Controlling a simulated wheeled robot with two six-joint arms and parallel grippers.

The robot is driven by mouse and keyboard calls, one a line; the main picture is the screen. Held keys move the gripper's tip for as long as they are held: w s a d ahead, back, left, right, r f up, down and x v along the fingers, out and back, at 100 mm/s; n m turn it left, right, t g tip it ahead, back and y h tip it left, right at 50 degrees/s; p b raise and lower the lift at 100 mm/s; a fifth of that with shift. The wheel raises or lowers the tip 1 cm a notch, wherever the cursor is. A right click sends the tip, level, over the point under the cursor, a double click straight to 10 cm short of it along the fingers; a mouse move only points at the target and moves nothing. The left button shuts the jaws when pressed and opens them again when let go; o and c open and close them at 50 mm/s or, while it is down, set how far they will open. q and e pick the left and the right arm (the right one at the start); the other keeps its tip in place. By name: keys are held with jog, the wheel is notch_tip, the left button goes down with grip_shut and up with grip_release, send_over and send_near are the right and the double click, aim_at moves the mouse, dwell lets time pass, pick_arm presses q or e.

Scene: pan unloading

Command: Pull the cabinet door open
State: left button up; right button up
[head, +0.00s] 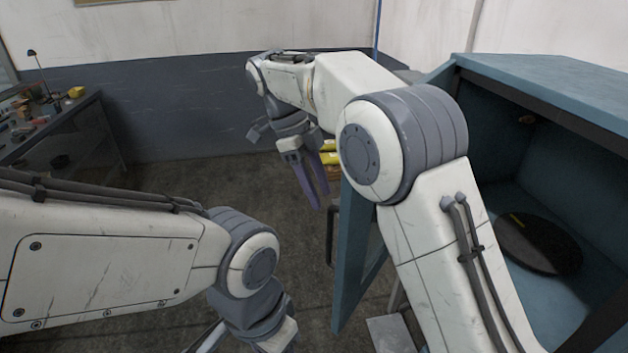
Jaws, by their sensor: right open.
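The teal cabinet (545,75) stands at the right with its interior showing. Its door (352,285) stands swung out from the left side of the opening, partly hidden behind my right arm. A dark bar handle (331,237) is on the door's left face. My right gripper (321,201) is open, with its purple fingers pointing down. In the picture it is just above and left of the handle, and no contact shows. A dark round pan (540,244) lies inside the cabinet. My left gripper (212,340) is at the bottom edge, mostly cut off; its jaws cannot be made out.
A workbench (62,125) with small items and a lamp stands at the far left. Yellow items (328,153) show behind my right gripper, partly hidden. The floor (180,185) between the bench and the door looks clear.

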jog(key=shift+v, duration=1.35)
